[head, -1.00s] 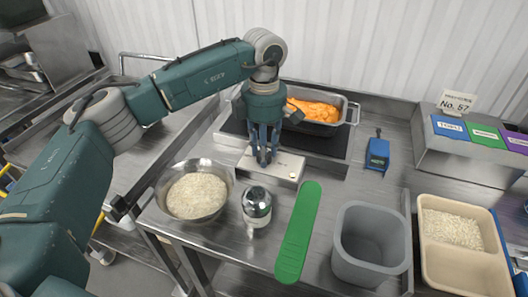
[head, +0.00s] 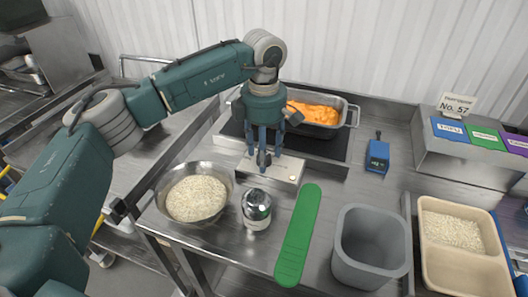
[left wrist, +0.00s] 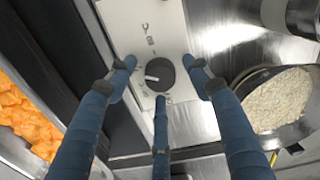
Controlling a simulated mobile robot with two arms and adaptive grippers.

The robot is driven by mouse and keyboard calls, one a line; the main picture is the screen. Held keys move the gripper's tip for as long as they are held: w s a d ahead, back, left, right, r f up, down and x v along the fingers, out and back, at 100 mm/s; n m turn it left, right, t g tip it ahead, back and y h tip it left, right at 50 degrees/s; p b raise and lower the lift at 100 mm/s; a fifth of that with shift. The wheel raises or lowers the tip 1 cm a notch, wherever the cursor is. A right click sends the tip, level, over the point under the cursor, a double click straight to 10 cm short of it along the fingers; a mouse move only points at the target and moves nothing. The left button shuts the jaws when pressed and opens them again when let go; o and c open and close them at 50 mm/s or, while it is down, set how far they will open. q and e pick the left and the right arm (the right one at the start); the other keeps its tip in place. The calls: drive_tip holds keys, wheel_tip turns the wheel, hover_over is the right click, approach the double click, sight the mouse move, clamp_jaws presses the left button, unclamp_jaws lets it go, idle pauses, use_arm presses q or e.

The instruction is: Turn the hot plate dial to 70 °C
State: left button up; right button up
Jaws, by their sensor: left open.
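The hot plate is a dark cooktop (head: 232,128) with a pale control panel (head: 283,168) along its front. Its round grey dial (left wrist: 160,74) shows in the left wrist view, with a pale pointer mark toward the left; I cannot read a temperature from it. In the head view my gripper hides the dial. My left gripper (head: 262,160) points down over the panel's left part. In the left wrist view its blue fingers (left wrist: 158,85) are spread around the dial, open; contact cannot be told. My right gripper is not in view.
A metal pan (head: 345,122) of orange food sits on the hot plate. In front are a bowl of rice (head: 174,207), a metal shaker (head: 257,222) and a green strip (head: 297,238). A blue device (head: 377,155) and grey bin (head: 345,268) stand to the right.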

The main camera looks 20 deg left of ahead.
use_arm(q)
wheel_tip(320, 180, up, 12)
idle(0.4)
